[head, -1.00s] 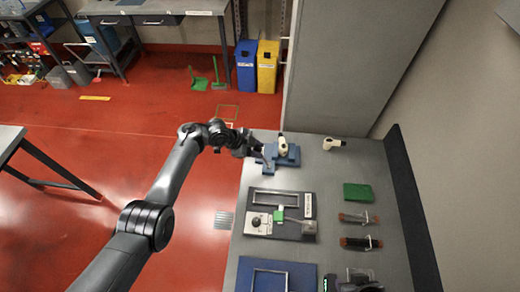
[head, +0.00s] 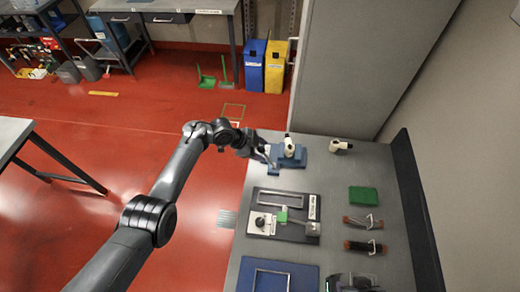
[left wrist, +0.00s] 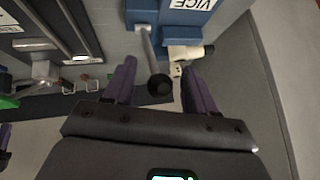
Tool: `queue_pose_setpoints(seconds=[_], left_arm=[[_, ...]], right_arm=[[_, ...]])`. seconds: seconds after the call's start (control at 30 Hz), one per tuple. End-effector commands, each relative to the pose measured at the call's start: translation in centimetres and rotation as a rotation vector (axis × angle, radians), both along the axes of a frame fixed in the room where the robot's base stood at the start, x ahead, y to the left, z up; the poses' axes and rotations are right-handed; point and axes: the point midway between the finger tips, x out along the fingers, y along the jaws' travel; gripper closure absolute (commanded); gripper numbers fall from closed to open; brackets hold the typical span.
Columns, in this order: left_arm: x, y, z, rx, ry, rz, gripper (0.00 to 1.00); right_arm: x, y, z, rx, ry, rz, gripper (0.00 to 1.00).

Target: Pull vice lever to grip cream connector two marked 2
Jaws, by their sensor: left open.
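The blue vice (head: 298,161) stands at the far end of the bench, with a cream connector (head: 289,148) upright in it. The vice (left wrist: 179,32), labelled VICE, also shows in the left wrist view. Its grey lever with a black knob (left wrist: 160,85) points toward my left gripper (left wrist: 160,76). The two fingers are apart on either side of the knob, with no clear contact. In the head view my left gripper (head: 263,152) is at the vice's left side. A second cream connector (head: 340,146) lies right of the vice. The number 2 is not readable. My right gripper (head: 352,284) is partly cut off at the bottom edge.
A dark fixture plate (head: 284,215) with a frame and small green block lies nearer on the bench. A green block (head: 362,196) and two dark red-ended parts (head: 362,223) lie at right. A raised dark edge (head: 418,205) bounds the bench's right side.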

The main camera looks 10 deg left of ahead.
Motion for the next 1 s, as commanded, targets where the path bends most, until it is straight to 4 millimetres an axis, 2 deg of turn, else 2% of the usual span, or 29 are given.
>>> queue_pose_setpoints(seconds=[0.23,0.7,1.0], left_arm=[[-0.2,0.7,1.0,-0.001,-0.003,0.001,0.44],[-2.3,5.1,6.5,0.002,-0.002,0.001,0.44],[-2.9,6.3,8.2,0.000,0.001,0.001,0.44]], right_arm=[[0.0,-0.2,0.4,-0.007,0.000,0.005,0.57],[0.0,-0.1,1.3,-0.005,-0.001,0.004,0.57],[0.0,0.0,1.4,0.001,-0.001,-0.001,0.57]])
